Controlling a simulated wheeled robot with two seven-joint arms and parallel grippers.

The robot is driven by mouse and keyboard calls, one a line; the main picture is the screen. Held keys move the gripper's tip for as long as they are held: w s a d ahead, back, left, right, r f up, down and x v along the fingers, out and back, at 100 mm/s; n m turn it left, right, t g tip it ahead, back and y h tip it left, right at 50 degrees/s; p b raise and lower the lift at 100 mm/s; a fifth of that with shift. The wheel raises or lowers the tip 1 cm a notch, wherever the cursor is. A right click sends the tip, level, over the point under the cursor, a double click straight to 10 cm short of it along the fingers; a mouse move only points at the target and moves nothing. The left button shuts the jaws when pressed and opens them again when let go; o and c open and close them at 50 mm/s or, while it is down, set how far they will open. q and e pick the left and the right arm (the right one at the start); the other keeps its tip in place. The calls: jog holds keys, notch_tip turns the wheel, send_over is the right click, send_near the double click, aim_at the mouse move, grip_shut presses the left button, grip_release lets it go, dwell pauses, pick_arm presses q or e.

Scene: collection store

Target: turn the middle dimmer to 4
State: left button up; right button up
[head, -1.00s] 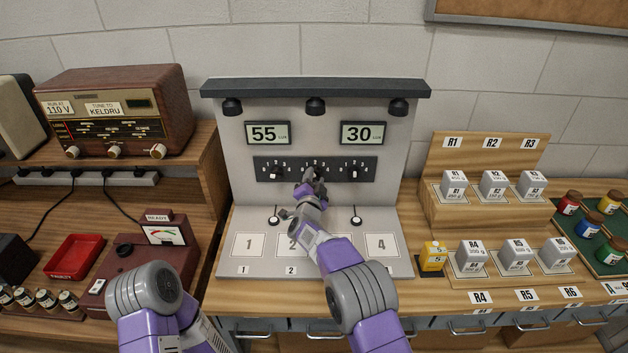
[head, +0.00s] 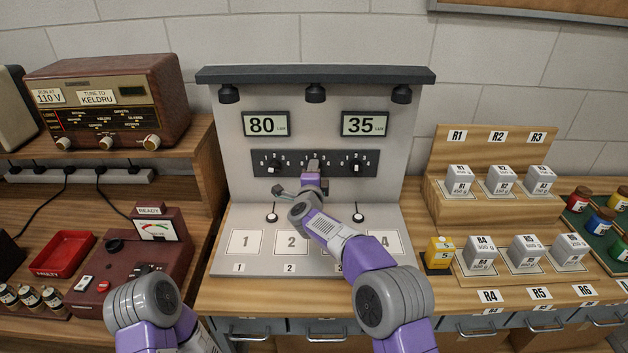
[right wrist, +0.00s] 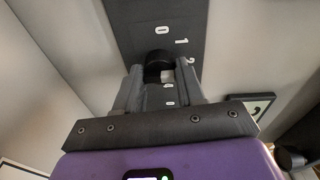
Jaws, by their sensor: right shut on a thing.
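The dimmer panel (head: 262,163) is a dark strip on the grey upright board, with dials marked by small white numbers. The middle dimmer is hidden behind my right gripper (head: 313,170) in the head view. In the right wrist view its black knob (right wrist: 158,66) sits between the fingers of my right gripper (right wrist: 160,80), which is shut on it. Its setting cannot be read. The left dimmer (head: 274,168) and right dimmer (head: 355,167) stand free at either side. The left display (head: 265,124) reads 80 and the right display (head: 365,124) reads 35. My left gripper is not visible.
Three black lamps hang from the board's top ledge (head: 320,75). Below lies a base with numbered cards (head: 245,242) and two small toggles (head: 358,216). A radio (head: 105,100) and red-brown meter box (head: 140,250) stand left; a wooden weight rack (head: 495,155) stands right.

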jog(key=shift+d+r+m+y+b, duration=0.15)
jog(key=shift+m+y+b, duration=0.4)
jog(key=shift+m+b, duration=2.2)
jog(key=shift+d+f+m+y+b, duration=0.1)
jog(key=shift+m+y+b, duration=0.55)
jog(key=shift+m, duration=4.1)
jog(key=o, duration=1)
jog(key=shift+o, duration=0.2)
jog(key=shift+s, duration=0.1)
jog(key=s, duration=0.7)
jog(key=shift+s+d+r, duration=0.2)
jog(key=shift+r, duration=0.15)
